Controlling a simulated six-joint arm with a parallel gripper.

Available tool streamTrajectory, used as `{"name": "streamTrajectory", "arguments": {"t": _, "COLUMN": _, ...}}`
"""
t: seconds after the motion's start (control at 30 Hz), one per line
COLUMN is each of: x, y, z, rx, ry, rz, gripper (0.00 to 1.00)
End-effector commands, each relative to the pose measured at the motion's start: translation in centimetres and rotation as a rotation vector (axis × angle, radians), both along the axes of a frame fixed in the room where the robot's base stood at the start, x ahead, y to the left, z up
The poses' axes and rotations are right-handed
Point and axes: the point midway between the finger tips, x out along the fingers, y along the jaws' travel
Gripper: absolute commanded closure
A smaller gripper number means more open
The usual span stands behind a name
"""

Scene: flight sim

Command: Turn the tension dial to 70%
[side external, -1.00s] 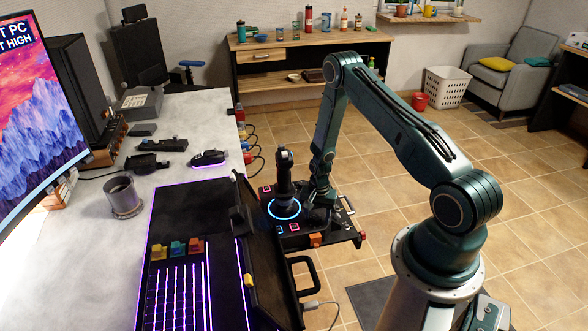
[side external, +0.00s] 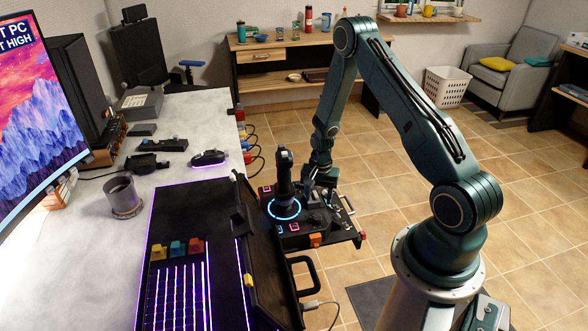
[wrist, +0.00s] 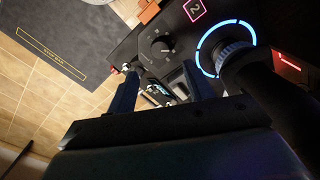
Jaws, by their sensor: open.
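A black round dial (wrist: 162,46) with a ring of small tick marks sits on the dark joystick panel in the wrist view; its label is too small to read. My gripper (wrist: 159,70) is open, its two dark fingers pointing toward the panel, with the dial just beyond the gap between the tips. Nothing is between the fingers. In the side view my gripper (side external: 311,190) is over the panel, just right of the black joystick (side external: 284,175). The dial cannot be made out clearly there.
The joystick stands in a glowing blue ring (wrist: 203,57), close to my right finger in the wrist view. A lit pink square marked 2 (wrist: 194,9) is beside the dial. Small switches (wrist: 165,92) lie between the fingers' outlines. The floor (side external: 410,190) beyond the panel is open.

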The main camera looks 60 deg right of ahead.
Motion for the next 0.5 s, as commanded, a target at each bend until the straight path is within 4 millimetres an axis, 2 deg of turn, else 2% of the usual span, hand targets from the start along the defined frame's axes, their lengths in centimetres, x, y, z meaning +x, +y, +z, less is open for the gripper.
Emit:
{"name": "streamTrajectory", "arguments": {"t": 0.2, "x": 0.0, "y": 0.0, "z": 2.9, "rx": -0.001, "ry": -0.001, "rz": 0.000, "gripper": 0.48}}
{"name": "streamTrajectory", "arguments": {"t": 0.5, "x": 0.0, "y": 0.0, "z": 4.9, "rx": 0.001, "ry": 0.000, "rz": 0.000, "gripper": 0.48}}
